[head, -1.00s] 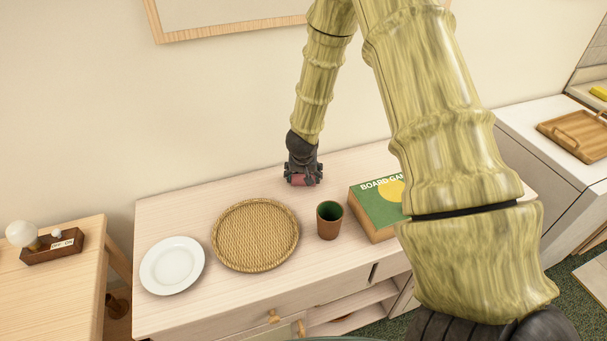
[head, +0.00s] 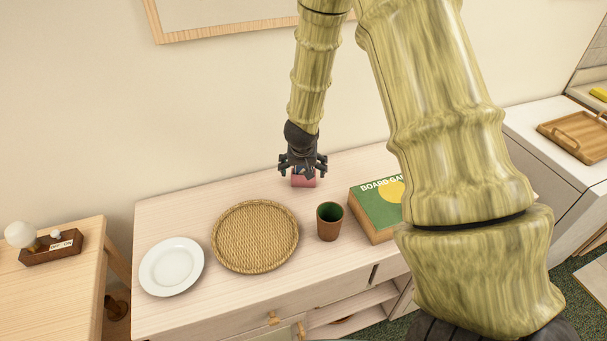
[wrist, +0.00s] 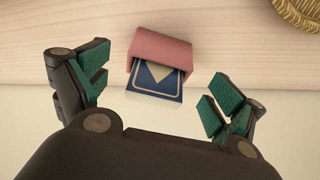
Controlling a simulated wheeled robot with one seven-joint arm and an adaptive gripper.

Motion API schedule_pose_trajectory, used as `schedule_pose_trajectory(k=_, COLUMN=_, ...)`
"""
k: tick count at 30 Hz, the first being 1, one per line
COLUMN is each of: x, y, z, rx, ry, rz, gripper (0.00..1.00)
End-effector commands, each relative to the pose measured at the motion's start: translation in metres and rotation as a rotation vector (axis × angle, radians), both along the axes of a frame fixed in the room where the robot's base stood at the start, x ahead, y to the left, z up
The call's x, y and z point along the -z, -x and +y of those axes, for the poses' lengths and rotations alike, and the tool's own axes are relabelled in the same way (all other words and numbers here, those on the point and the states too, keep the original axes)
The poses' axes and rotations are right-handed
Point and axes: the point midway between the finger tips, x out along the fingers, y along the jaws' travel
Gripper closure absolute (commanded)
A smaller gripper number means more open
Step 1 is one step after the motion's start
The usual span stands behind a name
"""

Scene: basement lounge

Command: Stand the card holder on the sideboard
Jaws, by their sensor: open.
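The card holder (head: 303,182) is a small pinkish-red block near the back of the sideboard (head: 200,202), close to the wall. In the wrist view, the pink holder (wrist: 160,46) shows a dark blue card (wrist: 155,79) with a pale diamond sticking out of it. I cannot tell for sure whether it is upright or lying. My gripper (head: 303,168) is just above the holder, pointing down. In the wrist view its green-padded fingers are spread, one on each side of the holder, with visible gaps. The gripper partly hides the holder's top in the head view.
A round woven tray (head: 255,236), a brown cup (head: 330,221), a green board game box (head: 378,208) and a white plate (head: 171,266) stand on the sideboard. A side table (head: 60,285) is at left, a white cabinet (head: 545,140) at right. The sideboard's back left is clear.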

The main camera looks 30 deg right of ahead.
Motion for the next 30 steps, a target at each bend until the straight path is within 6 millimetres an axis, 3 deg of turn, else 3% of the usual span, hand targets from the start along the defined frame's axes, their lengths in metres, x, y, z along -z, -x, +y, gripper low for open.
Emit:
schedule_pose_trajectory(k=9, x=-0.042, y=0.014, z=0.010, rx=-0.001, ry=0.003, rz=-0.002, gripper=0.06)
schedule_pose_trajectory(k=15, x=-0.058, y=0.020, z=0.014, rx=0.000, ry=0.001, rz=-0.001, gripper=0.06)
schedule_pose_trajectory(k=30, x=-0.065, y=0.023, z=0.016, rx=0.001, ry=0.000, rz=0.001, gripper=0.06)
